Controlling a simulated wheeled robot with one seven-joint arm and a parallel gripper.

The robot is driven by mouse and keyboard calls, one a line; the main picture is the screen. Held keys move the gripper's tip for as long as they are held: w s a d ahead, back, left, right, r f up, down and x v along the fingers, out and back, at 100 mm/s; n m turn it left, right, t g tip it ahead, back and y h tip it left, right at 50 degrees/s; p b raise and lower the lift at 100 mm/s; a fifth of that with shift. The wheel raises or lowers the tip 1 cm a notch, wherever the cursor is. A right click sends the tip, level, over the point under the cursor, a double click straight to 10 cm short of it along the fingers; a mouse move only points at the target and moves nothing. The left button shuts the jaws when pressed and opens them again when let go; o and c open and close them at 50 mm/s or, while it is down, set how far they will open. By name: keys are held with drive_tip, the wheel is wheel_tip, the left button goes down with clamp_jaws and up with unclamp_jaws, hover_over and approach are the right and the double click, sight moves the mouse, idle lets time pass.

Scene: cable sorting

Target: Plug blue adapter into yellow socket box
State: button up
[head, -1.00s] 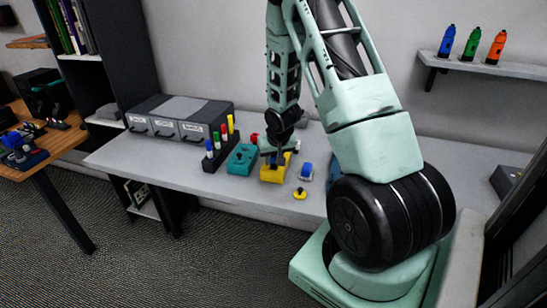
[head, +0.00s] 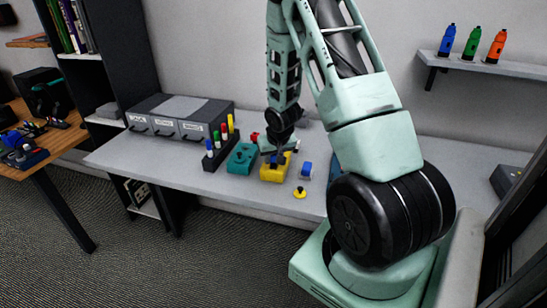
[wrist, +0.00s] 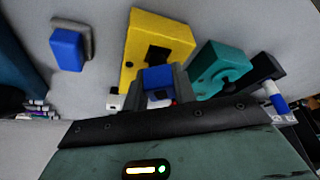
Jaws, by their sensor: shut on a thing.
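The yellow socket box (head: 272,175) sits on the grey table, partly hidden behind my gripper (head: 279,156) in the head view. In the wrist view the yellow box (wrist: 145,32) shows a dark socket opening on its face. My gripper (wrist: 159,88) is shut on the blue adapter (wrist: 158,76), which sits between its dark fingers. The adapter overlaps the near side of the yellow box, close to the opening. I cannot tell whether it touches the box or is in the opening.
A teal box (head: 242,159) stands close left of the yellow box. A blue block on a grey base (head: 306,170) and a yellow knob-like piece (head: 300,193) lie to the right. A dark marker rack (head: 215,157) and grey drawers (head: 180,116) stand farther left.

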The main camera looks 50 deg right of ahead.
drive_tip(key=shift+f+b, duration=0.4)
drive_tip(key=shift+f, duration=0.15)
idle(0.6)
drive_tip(key=shift+s+a+f+b, duration=0.25)
drive_tip(key=shift+s+f+b, duration=0.1)
drive_tip(key=shift+f+b, duration=0.35)
idle(0.9)
drive_tip(key=o, duration=0.9)
drive_tip(key=shift+f, duration=0.1)
drive_tip(key=shift+c, duration=0.9)
drive_tip(key=shift+w+d+r+p, duration=0.1)
drive_tip(key=shift+w+r+p, duration=0.05)
drive_tip(key=shift+r+p, duration=0.5)
drive_tip(key=shift+o, duration=1.4)
drive_tip(key=shift+w+r+p, duration=0.1)
drive_tip(key=shift+r+p, duration=0.35)
drive_tip(key=shift+p, duration=0.05)
drive_tip(key=shift+w+d+r+p, duration=0.1)
drive_tip(key=shift+d+r+p, duration=0.05)
drive_tip(key=shift+r+p, duration=2.2)
drive_tip(key=shift+r+b, duration=0.25)
drive_tip(key=shift+b, duration=0.1)
